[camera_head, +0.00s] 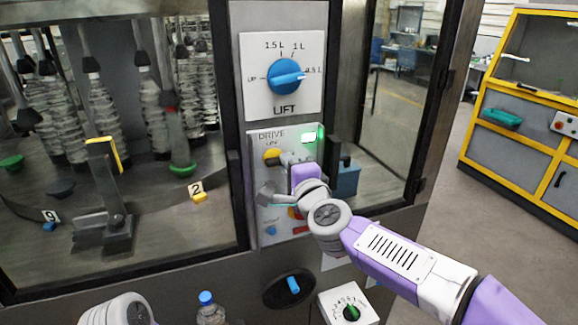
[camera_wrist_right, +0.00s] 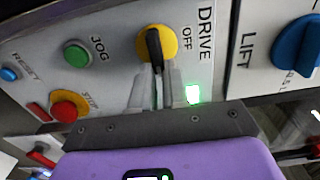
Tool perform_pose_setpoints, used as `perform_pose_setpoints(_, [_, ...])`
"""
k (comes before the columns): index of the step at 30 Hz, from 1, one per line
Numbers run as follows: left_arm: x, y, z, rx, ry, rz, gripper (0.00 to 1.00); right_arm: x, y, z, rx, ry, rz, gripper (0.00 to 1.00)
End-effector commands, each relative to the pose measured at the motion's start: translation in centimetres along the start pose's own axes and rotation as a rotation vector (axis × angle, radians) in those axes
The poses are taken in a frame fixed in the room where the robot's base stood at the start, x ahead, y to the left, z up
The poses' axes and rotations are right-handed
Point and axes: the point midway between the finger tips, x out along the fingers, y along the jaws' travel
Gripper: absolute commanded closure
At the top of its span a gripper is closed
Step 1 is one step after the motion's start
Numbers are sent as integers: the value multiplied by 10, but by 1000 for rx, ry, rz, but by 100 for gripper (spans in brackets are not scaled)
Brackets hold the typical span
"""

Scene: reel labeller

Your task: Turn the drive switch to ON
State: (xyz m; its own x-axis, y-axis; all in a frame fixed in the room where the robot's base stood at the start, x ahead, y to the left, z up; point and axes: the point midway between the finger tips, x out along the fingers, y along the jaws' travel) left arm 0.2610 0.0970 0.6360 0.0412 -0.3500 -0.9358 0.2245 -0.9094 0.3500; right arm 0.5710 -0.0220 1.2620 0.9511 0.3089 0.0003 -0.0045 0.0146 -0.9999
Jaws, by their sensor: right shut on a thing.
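The drive switch is a yellow round plate with a black handle (camera_wrist_right: 155,46) on the grey drive panel (camera_wrist_right: 110,22). It also shows as a yellow disc (camera_head: 272,156) under the DRIVE label in the head view, partly behind my gripper. In the right wrist view the word OFF stands beside the plate. My right gripper (camera_wrist_right: 157,80) is shut on the handle, a finger on either side; in the head view the gripper (camera_head: 285,159) reaches the panel from the right. A green lamp (camera_head: 309,138) beside it is lit. My left gripper is not seen, only part of my left arm.
The blue LIFT knob (camera_head: 286,75) is just above the panel. Near my gripper are the green JOG button (camera_wrist_right: 76,53), the red stop button (camera_wrist_right: 67,107) and the blue RESET button (camera_wrist_right: 9,74). A capped bottle (camera_head: 209,310) stands lower down. Glass doors flank the panel.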

Motion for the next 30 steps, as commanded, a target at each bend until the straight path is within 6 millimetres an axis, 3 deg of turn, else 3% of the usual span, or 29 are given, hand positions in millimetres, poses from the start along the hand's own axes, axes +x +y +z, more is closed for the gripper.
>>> perform_pose_setpoints(4, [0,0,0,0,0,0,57,0,1,2,3,-4,3,100])
perform_pose_setpoints(5, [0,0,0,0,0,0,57,0,1,1,3,-4,3,82])
perform_pose_setpoints(9, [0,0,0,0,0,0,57,0,1,1,2,-3,2,61])
perform_pose_setpoints(20, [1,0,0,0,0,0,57,-5,-1,0,0,0,-1,61])
perform_pose_setpoints(30, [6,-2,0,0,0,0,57,-52,0,0,-1,0,-1,61])
